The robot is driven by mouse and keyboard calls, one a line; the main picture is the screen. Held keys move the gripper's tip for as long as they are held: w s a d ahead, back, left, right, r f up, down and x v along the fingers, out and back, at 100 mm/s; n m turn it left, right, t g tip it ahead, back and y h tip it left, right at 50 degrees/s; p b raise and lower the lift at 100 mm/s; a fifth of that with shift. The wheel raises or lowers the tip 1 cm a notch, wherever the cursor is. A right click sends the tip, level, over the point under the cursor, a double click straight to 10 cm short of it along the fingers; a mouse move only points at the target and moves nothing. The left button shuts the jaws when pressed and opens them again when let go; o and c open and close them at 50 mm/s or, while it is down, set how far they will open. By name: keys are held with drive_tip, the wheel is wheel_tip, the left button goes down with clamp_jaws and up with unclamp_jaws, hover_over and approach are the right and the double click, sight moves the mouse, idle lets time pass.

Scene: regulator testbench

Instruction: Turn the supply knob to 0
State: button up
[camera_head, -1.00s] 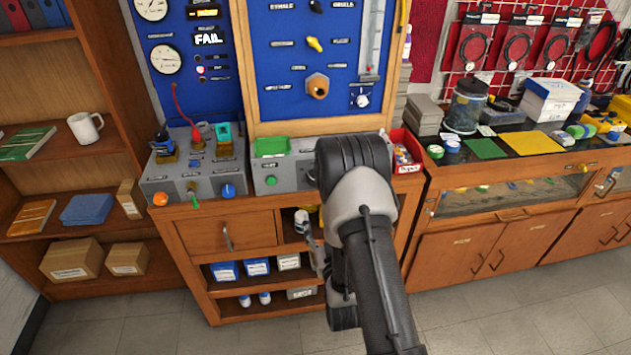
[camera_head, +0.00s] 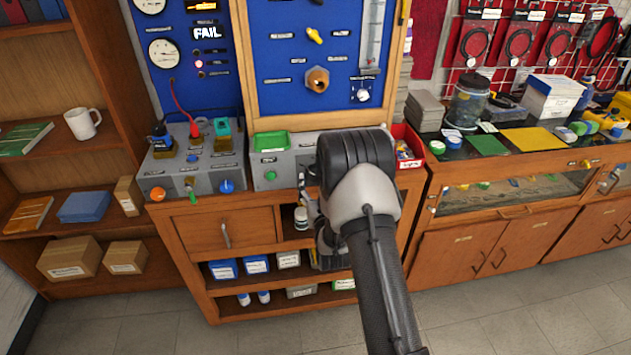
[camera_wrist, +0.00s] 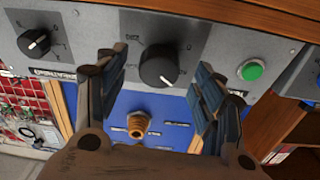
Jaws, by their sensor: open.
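In the wrist view, a large black knob (camera_wrist: 159,66) with a white mark near its lower edge stands on a grey panel (camera_wrist: 215,35). A second black knob (camera_wrist: 35,43) is at the left of this panel. Their labels are too small to read, so I cannot tell which is marked supply. My gripper (camera_wrist: 161,56) is open, its fingers on either side of the large knob with gaps visible; I cannot tell how deep they reach. In the head view, my arm hides both knobs.
A brass fitting (camera_head: 317,80) and a small dial knob (camera_head: 362,96) are on the blue board behind. A red bin (camera_head: 408,142) is right of my arm.

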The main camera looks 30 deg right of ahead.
sight(316, 177)
drive_tip(key=shift+x, duration=1.55)
drive_tip(key=c, duration=1)
drive_tip(key=shift+c, duration=0.2)
drive_tip(key=shift+n, duration=0.3)
drive_tip(key=n, duration=0.3)
drive_tip(key=shift+d+y, duration=0.1)
drive_tip(key=shift+y, duration=0.3)
drive_tip(key=n+y, duration=0.1)
drive_tip(key=n, duration=0.3)
drive_tip(key=shift+s+d+n, duration=0.1)
drive_tip(key=shift+n, duration=0.2)
drive_tip(key=n, duration=0.3)
drive_tip(key=n+y, duration=0.1)
drive_tip(key=n, duration=0.3)
drive_tip(key=shift+d+r+y, duration=0.15)
drive_tip(key=shift+r+y, duration=0.05)
drive_tip(key=shift+y, duration=0.1)
drive_tip(key=shift+n, duration=0.4)
